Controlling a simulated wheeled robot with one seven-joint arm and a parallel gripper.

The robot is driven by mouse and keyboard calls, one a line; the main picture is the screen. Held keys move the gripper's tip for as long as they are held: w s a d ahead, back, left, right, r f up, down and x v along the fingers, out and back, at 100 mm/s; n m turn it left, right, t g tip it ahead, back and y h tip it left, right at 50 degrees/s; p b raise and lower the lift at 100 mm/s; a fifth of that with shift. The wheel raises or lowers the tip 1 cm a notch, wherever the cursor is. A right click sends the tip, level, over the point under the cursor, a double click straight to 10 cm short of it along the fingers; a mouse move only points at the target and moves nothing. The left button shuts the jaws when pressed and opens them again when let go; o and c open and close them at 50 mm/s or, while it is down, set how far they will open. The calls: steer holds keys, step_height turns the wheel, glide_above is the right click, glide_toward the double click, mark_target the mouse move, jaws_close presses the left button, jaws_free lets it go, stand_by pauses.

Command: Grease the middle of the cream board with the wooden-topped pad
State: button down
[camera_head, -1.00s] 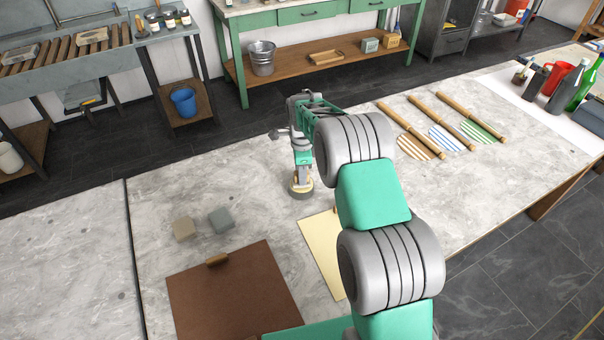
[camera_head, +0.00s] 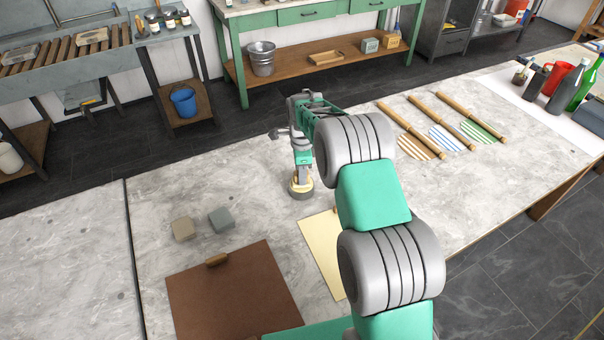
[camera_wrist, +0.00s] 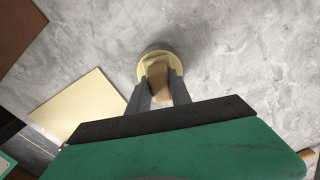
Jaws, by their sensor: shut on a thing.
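The wooden-topped pad (camera_head: 301,188) is round, with a pale top and a dark lower edge. My gripper (camera_head: 302,172) is shut on its wooden knob, which shows between the fingers in the wrist view (camera_wrist: 158,84). The pad is at the grey stone tabletop just beyond the cream board; I cannot tell whether it touches the stone. The cream board (camera_head: 322,250) lies flat on the table, partly hidden by my arm. In the wrist view the cream board (camera_wrist: 80,108) is at the left, apart from the pad.
A brown board (camera_head: 232,295) with a small wooden handle lies left of the cream board. Two small blocks, beige (camera_head: 183,229) and grey (camera_head: 221,220), sit behind it. Several wooden rods (camera_head: 442,120) lie at the right. Bottles stand at the far right.

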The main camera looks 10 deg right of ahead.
steer(key=shift+r+p, duration=1.75)
steer(key=shift+r, duration=1.8)
steer(key=shift+f, duration=0.1)
